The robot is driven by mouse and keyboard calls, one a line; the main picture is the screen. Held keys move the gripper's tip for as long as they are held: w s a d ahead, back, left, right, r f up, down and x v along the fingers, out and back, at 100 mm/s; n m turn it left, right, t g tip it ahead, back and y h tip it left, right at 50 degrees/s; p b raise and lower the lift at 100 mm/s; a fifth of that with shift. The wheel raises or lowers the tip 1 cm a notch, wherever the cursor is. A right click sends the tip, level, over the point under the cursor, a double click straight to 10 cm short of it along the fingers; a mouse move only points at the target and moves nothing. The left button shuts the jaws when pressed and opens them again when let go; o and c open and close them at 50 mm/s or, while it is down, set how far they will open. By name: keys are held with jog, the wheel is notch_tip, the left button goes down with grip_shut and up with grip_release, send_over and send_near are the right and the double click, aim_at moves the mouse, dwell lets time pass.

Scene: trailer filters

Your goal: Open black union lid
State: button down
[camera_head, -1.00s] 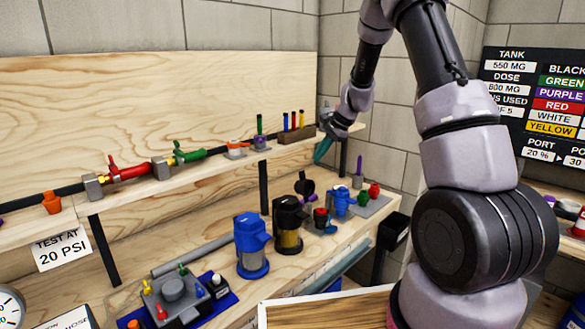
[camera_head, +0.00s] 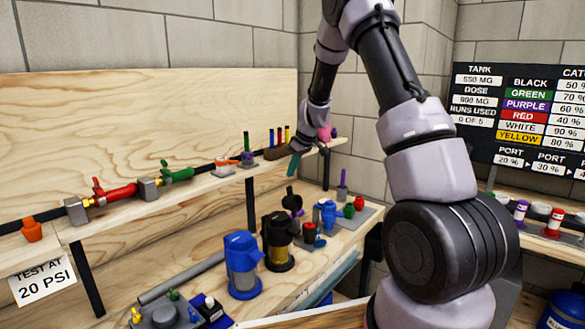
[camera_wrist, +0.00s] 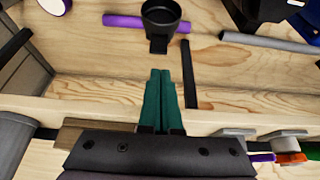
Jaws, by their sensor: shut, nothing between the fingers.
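A black canister (camera_head: 279,243) with a yellowish clear body stands on the lower bench. A small round black part (camera_head: 292,202) shows just above and behind it; I cannot tell whether this is the union lid. In the wrist view a round black cup-like part with a short tab (camera_wrist: 159,45) lies ahead of the fingertips, apart from them. My gripper (camera_head: 291,172) has teal fingers and is by the right end of the upper shelf, above the bench. In the wrist view its fingers (camera_wrist: 160,72) are together and empty.
A blue canister (camera_head: 242,262) stands left of the black one. Small blue, red and green fittings (camera_head: 328,213) stand to the right. The upper shelf (camera_head: 120,211) carries a pipe with red and green valves and a wooden block. A purple tube (camera_wrist: 120,21) shows in the wrist view.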

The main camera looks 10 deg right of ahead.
aim_at(291, 194)
jog(key=x, duration=0.6)
jog(key=shift+d, duration=0.1)
jog(key=s+d, duration=0.2)
jog(key=s, duration=0.1)
jog(key=shift+d+r, duration=0.2)
jog(key=shift+r, duration=0.1)
jog(key=shift+s+d, duration=0.25)
jog(key=shift+s, duration=0.3)
